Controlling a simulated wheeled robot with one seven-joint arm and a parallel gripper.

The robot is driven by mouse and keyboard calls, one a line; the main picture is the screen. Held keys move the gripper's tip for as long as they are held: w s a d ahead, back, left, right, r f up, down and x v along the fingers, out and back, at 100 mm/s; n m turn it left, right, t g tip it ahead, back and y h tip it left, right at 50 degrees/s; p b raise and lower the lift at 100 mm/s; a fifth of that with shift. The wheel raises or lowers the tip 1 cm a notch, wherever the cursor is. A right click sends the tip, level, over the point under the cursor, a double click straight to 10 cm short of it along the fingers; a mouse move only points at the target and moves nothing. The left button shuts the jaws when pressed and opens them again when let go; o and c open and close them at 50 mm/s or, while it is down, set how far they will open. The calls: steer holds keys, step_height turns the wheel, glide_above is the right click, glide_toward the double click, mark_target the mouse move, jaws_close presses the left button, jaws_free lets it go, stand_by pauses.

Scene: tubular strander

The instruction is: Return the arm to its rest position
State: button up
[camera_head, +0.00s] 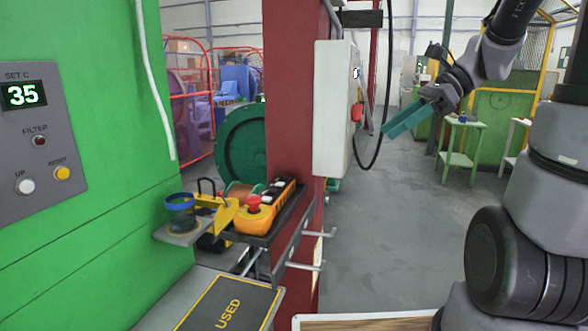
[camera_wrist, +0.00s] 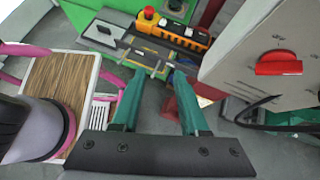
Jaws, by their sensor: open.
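My gripper (camera_head: 406,119) is raised in the upper right of the head view, in the air to the right of the grey cabinet on the red column. Its teal fingers overlap in that view. In the wrist view my gripper (camera_wrist: 156,80) shows two teal fingers spread apart, with nothing between them but the view of the shelf and floor beyond. My arm runs down the right side of the head view.
A grey cabinet (camera_head: 332,110) is on the red column (camera_head: 290,90), with a red handle (camera_wrist: 279,63). A yellow pendant (camera_head: 262,210) lies on a shelf. A green panel (camera_head: 90,120) stands left. A wooden-topped surface (camera_head: 370,323) is in front. Open floor (camera_head: 400,220) lies beyond.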

steer(key=s+d+r+n+t+h, duration=0.3)
steer(key=s+n+t+h, duration=0.3)
steer(key=n, duration=0.7)
steer(key=shift+s+r+n+t+h, duration=0.2)
steer(key=shift+r+n+t+h, duration=0.3)
steer(key=shift+h, duration=0.6)
